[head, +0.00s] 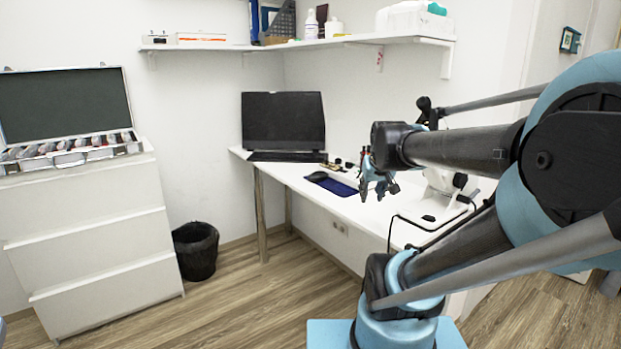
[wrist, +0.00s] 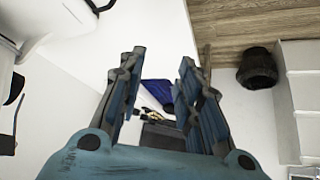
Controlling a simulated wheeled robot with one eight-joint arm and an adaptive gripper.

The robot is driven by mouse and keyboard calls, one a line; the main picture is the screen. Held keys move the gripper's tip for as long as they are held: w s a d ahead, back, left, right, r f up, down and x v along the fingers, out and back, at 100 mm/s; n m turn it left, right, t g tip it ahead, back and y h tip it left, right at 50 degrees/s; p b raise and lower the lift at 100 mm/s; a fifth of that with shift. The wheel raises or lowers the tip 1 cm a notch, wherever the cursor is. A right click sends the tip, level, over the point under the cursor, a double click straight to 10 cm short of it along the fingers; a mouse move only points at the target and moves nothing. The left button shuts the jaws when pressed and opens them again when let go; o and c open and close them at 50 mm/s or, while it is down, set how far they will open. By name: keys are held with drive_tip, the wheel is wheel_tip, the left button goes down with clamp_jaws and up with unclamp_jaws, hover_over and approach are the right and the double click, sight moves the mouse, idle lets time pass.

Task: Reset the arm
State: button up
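My gripper (head: 377,182) hangs from the end of my raised, folded arm in the head view, in front of the white desk (head: 300,178). The gripper is small and partly dark there. In the wrist view my gripper (wrist: 160,62) shows two blue-grey fingers standing apart, with nothing held between them. Past the fingers I see the white desk, a blue mouse pad (wrist: 158,92) and dark items.
A monitor (head: 283,121), keyboard (head: 287,156) and mouse (head: 318,176) stand on the desk. A white device (head: 437,200) stands near my arm. A wall shelf (head: 300,44) is above. A black bin (head: 196,251) and white drawers (head: 90,240) stand left. Floor between is clear.

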drive_tip(key=s+f+g, duration=0.4)
drive_tip(key=s+f, duration=0.7)
drive_tip(key=s, duration=0.5)
drive_tip(key=shift+d+f+m+g, duration=0.15)
drive_tip(key=shift+f+m+g, duration=0.15)
drive_tip(key=shift+m, duration=0.1)
